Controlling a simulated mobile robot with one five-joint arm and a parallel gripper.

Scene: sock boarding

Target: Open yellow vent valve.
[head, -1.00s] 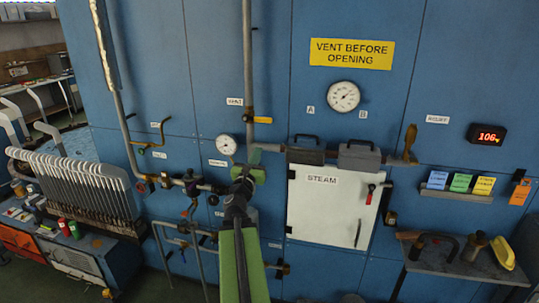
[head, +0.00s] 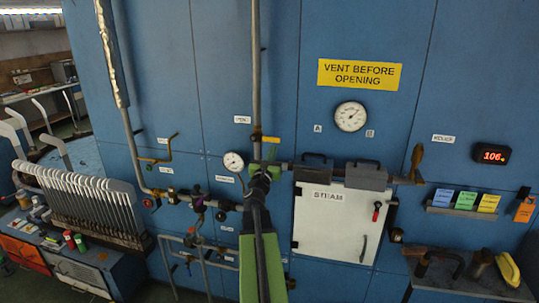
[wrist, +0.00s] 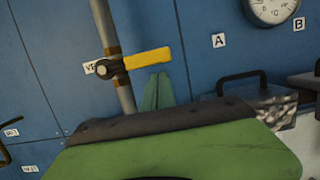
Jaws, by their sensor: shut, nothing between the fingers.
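The yellow vent valve handle (head: 270,139) sits on the vertical pipe (head: 256,70), below a small white label (head: 242,120). In the wrist view the yellow lever (wrist: 147,58) lies roughly crosswise to the pipe, pointing right from its dark pivot. My gripper (head: 270,153) is just below the lever in the head view. In the wrist view its green fingertips (wrist: 157,88) are together, empty, and appear just under the lever's right part. I cannot tell whether they touch it.
A small gauge (head: 233,162) and piping lie left of my gripper. Right of it are a white STEAM door (head: 335,222), grey blocks (head: 366,176) with dark handles and a larger gauge (head: 350,116). A shelf with tools (head: 470,280) stands at the lower right.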

